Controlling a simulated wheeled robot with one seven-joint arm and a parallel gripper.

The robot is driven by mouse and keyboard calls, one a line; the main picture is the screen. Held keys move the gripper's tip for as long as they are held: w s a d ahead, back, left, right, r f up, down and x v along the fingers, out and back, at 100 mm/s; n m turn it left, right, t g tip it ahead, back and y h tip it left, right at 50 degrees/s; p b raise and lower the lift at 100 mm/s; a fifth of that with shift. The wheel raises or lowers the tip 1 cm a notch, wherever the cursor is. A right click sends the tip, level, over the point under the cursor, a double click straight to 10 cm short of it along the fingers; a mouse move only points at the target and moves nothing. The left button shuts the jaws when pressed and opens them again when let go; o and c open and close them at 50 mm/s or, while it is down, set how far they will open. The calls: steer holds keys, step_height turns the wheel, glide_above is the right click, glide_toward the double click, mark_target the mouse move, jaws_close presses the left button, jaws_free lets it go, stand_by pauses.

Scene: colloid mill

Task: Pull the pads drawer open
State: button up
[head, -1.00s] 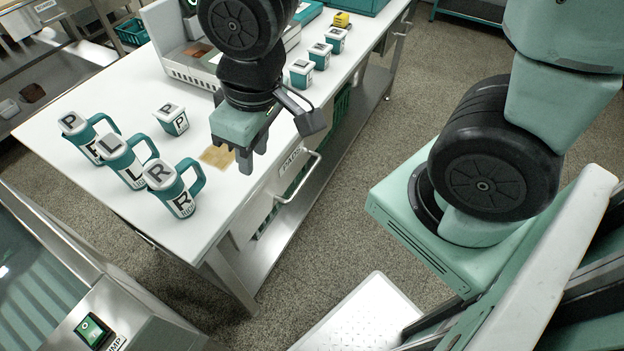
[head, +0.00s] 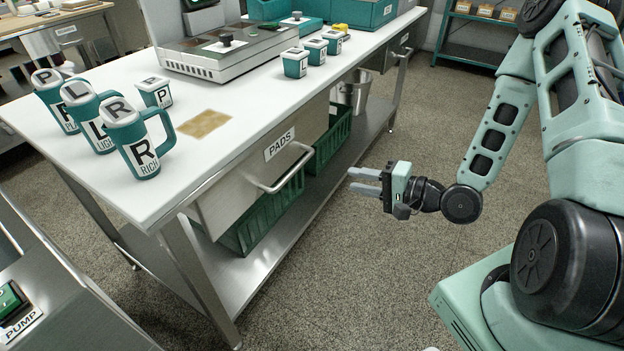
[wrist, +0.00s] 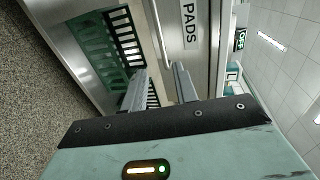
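The pads drawer (head: 262,165) is a steel front under the white table top, with a "PADS" label and a bar handle (head: 287,176). It looks shut. In the head view my gripper (head: 352,181) is to the right of the handle, apart from it, with its fingers pointing left toward the drawer. In the wrist view the two fingers (wrist: 160,85) are spread with a gap between them. The handle bar (wrist: 157,35) runs beyond the fingertips, and the "PADS" label (wrist: 189,25) is just right of it. Nothing is held.
Three lettered jugs (head: 100,120), small lettered cups (head: 294,62) and a brown pad (head: 203,124) are on the table (head: 215,103). Green crates (head: 262,212) stand on the shelf below the drawer. The floor (head: 340,270) in front of the table is clear.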

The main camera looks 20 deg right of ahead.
mark_target(300, 167)
steer(key=b+x, duration=0.3)
steer(key=x, duration=1.4)
steer(key=shift+w, duration=0.2)
jaws_close()
